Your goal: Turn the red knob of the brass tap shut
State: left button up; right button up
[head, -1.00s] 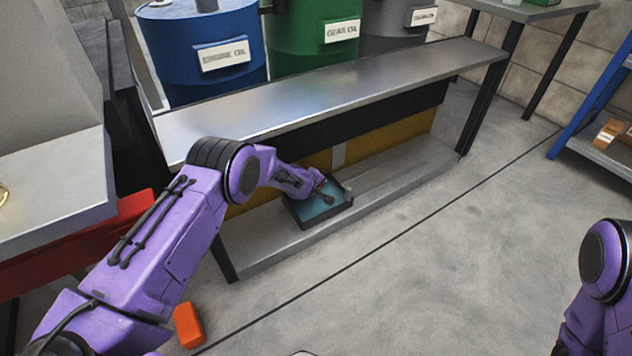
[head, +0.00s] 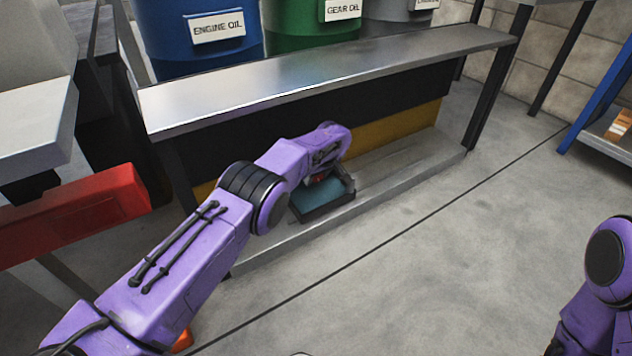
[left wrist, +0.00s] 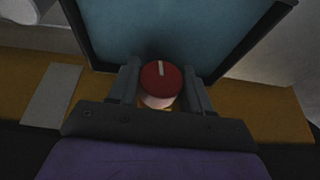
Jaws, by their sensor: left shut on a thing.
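The red knob (left wrist: 161,77) sits between the two fingers of my left gripper (left wrist: 160,88) in the left wrist view. The gripper is shut on it. A white line on the knob's round face runs nearly up and down in that picture. The brass body of the tap is almost wholly hidden. In the head view my left gripper (head: 322,180) is low in front of the bench, above the dark tray, and a bit of red shows at it. My right gripper is out of view; only part of the right arm shows at the right edge.
A dark tray with a teal inside (head: 325,198) lies on the low shelf under the metal bench top (head: 330,75). A red box-like part (head: 80,212) is at left. The floor at right is clear.

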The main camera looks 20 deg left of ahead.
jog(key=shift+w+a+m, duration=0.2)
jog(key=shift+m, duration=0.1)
pick_arm(q)
jog(key=o, duration=1)
jog(key=shift+c, duration=0.2)
pick_arm(e)
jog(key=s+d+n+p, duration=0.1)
jog(key=p, duration=0.1)
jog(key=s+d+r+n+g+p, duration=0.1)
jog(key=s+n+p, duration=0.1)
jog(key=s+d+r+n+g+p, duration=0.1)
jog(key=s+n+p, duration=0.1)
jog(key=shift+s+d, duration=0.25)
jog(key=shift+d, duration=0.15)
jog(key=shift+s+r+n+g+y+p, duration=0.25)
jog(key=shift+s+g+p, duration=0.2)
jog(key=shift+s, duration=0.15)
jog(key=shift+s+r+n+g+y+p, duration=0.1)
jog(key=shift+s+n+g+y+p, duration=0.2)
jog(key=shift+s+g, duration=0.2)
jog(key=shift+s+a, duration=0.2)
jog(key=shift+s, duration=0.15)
pick_arm(q)
jog(key=v, duration=1)
jog(key=shift+r, duration=0.25)
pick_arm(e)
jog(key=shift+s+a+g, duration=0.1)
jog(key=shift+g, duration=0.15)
pick_arm(q)
jog(key=shift+w+d, duration=0.1)
